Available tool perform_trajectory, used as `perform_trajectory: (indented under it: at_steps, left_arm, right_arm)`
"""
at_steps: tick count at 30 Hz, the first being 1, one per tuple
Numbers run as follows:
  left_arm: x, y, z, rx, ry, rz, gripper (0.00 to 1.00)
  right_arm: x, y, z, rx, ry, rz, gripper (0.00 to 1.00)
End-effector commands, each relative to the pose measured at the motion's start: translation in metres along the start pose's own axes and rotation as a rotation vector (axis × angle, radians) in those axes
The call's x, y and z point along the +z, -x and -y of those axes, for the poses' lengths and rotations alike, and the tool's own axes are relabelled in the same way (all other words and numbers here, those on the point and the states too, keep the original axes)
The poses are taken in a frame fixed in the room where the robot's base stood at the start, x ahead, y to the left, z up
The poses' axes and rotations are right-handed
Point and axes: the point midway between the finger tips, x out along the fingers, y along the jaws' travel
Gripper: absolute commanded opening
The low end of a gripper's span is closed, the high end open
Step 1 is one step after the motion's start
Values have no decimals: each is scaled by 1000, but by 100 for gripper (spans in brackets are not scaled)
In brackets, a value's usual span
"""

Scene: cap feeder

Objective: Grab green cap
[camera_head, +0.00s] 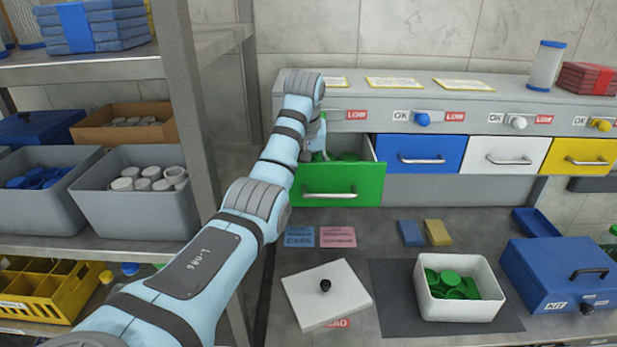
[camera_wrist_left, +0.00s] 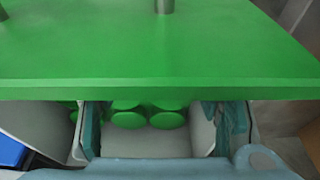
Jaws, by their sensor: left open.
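The green drawer (camera_head: 341,185) of the cabinet is pulled open, with green caps (camera_head: 348,157) inside. In the left wrist view, the drawer front (camera_wrist_left: 160,50) fills the top, and several round green caps (camera_wrist_left: 167,119) lie just beyond it. My left gripper (camera_wrist_left: 160,125) is open over the drawer, its fingers at either side of some caps. No cap is visibly held. In the head view my left gripper (camera_head: 314,148) is at the drawer's left end, partly hidden by my arm. My right gripper is not in view.
A white bin (camera_head: 425,303) of green caps stands on a dark mat, beside a white lid (camera_head: 310,300) with a black knob. A blue case (camera_head: 545,270) stands at the right. Closed blue, white and yellow drawers adjoin the green one. A shelf post (camera_head: 190,120) stands left of my arm.

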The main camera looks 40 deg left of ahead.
Motion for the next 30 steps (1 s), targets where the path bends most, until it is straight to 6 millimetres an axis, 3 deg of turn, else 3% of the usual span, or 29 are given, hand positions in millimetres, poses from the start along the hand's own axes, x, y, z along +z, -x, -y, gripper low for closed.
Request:
perform_trajectory:
  at_steps: [1,5,19,23,30]
  left_arm:
    - [0,0,-1,1,-2,0,60]
    - [0,0,-3,1,-3,0,39]
    - [-2,6,1,0,2,0,38]
    - [-6,19,5,-1,9,-2,38]
    - [-18,63,9,-3,14,0,38]
  right_arm:
    - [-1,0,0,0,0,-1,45]
    - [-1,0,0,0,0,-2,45]
    - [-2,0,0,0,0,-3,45]
    - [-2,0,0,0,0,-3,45]
    - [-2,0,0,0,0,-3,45]
